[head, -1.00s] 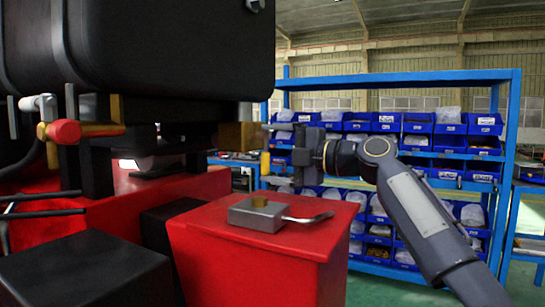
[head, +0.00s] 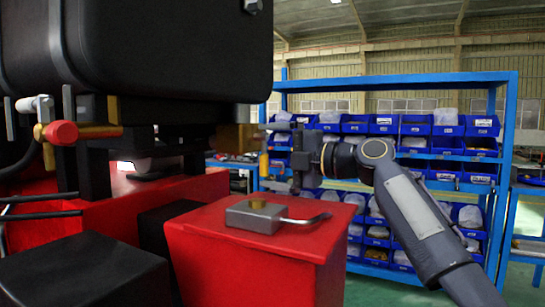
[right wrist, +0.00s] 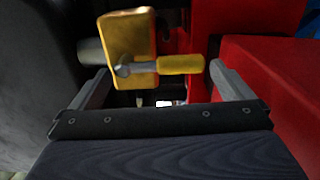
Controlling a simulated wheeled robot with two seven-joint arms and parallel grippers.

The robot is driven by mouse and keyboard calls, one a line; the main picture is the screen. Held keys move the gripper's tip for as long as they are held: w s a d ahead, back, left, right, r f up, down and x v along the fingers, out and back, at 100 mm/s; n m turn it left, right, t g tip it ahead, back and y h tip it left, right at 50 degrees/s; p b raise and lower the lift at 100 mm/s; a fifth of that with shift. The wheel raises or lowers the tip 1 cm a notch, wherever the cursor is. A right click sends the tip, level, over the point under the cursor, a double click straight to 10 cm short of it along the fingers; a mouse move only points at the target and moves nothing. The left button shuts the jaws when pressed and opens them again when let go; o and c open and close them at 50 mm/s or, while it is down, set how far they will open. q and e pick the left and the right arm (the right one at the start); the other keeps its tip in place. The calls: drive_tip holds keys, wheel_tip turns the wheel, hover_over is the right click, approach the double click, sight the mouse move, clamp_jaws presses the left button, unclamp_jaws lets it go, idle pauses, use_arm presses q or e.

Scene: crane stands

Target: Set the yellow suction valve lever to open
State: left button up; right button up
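The yellow suction valve lever (right wrist: 182,64) shows in the right wrist view as a short yellow grip on a grey pivot, lying sideways to the right. The pivot sits on a yellow valve body (right wrist: 131,46). My right gripper (right wrist: 161,70) is open, with one finger on each side of the lever; I see no clear contact. In the head view my right gripper (head: 273,156) is beyond the red stand, and a small yellow part (head: 264,165) shows at its fingertips. My left gripper is not in view.
A red stand (head: 250,262) carries a metal block (head: 254,215) with a silver handle. A large black tank (head: 160,55) hangs at upper left, with a red knob (head: 62,132) below it. A blue rack (head: 420,78) of bins stands behind my right arm.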

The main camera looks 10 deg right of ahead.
drive_tip(key=shift+d, duration=0.1)
drive_tip(key=b+v, duration=0.1)
drive_tip(key=v, duration=0.6)
drive_tip(key=shift+b, duration=0.4)
drive_tip(key=shift+s+d, duration=0.2)
drive_tip(key=shift+s, duration=0.05)
